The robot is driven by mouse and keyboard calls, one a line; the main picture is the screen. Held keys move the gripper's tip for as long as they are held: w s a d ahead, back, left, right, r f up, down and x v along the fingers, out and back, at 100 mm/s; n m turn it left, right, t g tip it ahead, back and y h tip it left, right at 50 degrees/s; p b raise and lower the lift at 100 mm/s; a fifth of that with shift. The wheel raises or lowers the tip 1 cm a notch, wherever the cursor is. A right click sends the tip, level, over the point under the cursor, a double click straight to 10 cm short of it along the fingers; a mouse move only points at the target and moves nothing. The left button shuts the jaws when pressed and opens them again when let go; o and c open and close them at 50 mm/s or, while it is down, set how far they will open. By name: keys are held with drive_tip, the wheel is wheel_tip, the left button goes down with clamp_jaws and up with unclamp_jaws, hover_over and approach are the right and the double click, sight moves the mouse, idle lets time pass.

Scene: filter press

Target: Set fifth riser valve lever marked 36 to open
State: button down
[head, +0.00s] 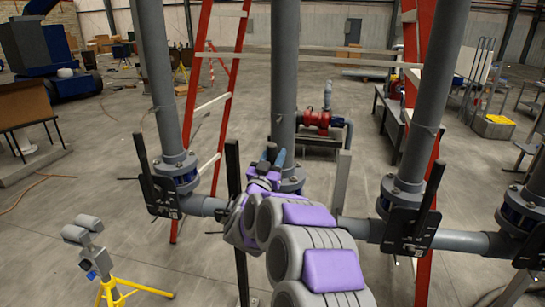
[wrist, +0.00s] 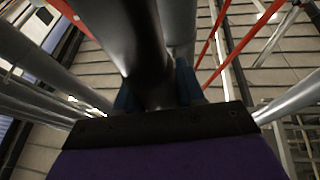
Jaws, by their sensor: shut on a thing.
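My gripper (head: 271,160), with blue fingers, is at the foot of the middle grey riser (head: 285,75). In the wrist view its fingers (wrist: 156,92) stand on either side of a dark shape in front of the riser. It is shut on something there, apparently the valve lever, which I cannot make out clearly. My purple and grey arm hides the valve body and its label. The number 36 is not legible. The neighbouring left lever (head: 144,167) and right lever (head: 432,190) are black and stand near upright, leaning a little.
Flanged risers stand left (head: 152,75) and right (head: 432,90), joined by a horizontal grey pipe (head: 460,241). A dark post (head: 233,165) and a grey post (head: 343,180) flank my gripper. Red ladders (head: 208,70) stand behind. A yellow tripod (head: 112,285) is at lower left.

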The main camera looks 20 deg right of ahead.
drive_tip(key=c, duration=1.1)
unclamp_jaws()
drive_tip(key=shift+s+r, duration=0.1)
drive_tip(key=shift+r, duration=0.05)
drive_tip(key=o, duration=0.3)
drive_tip(key=shift+s, duration=0.2)
drive_tip(key=shift+w, duration=0.2)
drive_tip(key=shift+f+b+v, duration=0.1)
drive_tip(key=shift+b+v, duration=0.15)
drive_tip(key=shift+v, duration=4.15)
drive_tip(key=shift+f+b+v, duration=0.15)
drive_tip(key=shift+b+v, duration=0.05)
drive_tip(key=shift+v, duration=4.2)
drive_tip(key=shift+w, duration=0.2)
